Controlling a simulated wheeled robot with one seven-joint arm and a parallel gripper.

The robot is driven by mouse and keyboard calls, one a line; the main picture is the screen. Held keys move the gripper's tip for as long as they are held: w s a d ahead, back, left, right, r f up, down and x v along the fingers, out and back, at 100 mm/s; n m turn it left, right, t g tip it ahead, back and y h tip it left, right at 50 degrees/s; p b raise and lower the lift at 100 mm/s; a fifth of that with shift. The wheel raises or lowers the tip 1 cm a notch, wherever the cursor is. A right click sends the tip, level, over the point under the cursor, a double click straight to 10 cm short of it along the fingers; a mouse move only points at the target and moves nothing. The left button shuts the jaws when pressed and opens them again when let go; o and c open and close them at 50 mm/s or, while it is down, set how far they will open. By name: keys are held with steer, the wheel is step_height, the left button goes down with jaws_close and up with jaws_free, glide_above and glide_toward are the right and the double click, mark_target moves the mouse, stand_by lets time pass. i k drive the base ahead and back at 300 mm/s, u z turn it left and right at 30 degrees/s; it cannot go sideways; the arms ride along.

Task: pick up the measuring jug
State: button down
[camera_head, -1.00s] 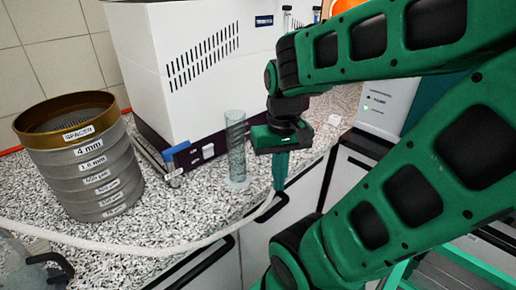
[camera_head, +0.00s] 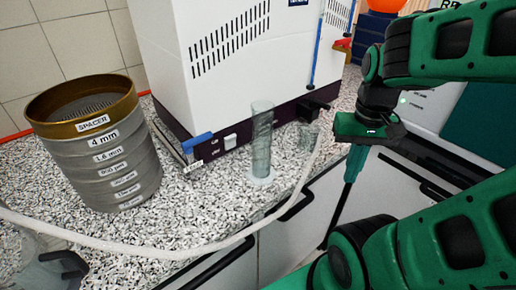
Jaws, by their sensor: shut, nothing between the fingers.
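A clear vessel with a dark grey handle (camera_head: 68,268), which looks like the measuring jug, is at the lower left near the counter's front, cut off by the picture edge. A pale hose passes by it. My gripper (camera_head: 351,178) is at the right, pointing down with its green fingers shut and empty. It is in front of the counter's front edge, well apart from the jug. A tall clear cylinder (camera_head: 262,145) stands upright on the counter, left of my gripper.
A stack of sieves (camera_head: 105,165) with a brass top ring stands at the left. A white machine (camera_head: 225,50) stands behind. The hose (camera_head: 215,246) runs along the counter's front. Speckled counter (camera_head: 215,195) is bare between sieves and cylinder.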

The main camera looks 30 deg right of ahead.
mark_target(45, 271)
steer(key=u, duration=1.2)
steer(key=k, duration=0.8)
steer(key=u, duration=0.2)
steer(key=i, duration=1)
steer(key=u, duration=0.05)
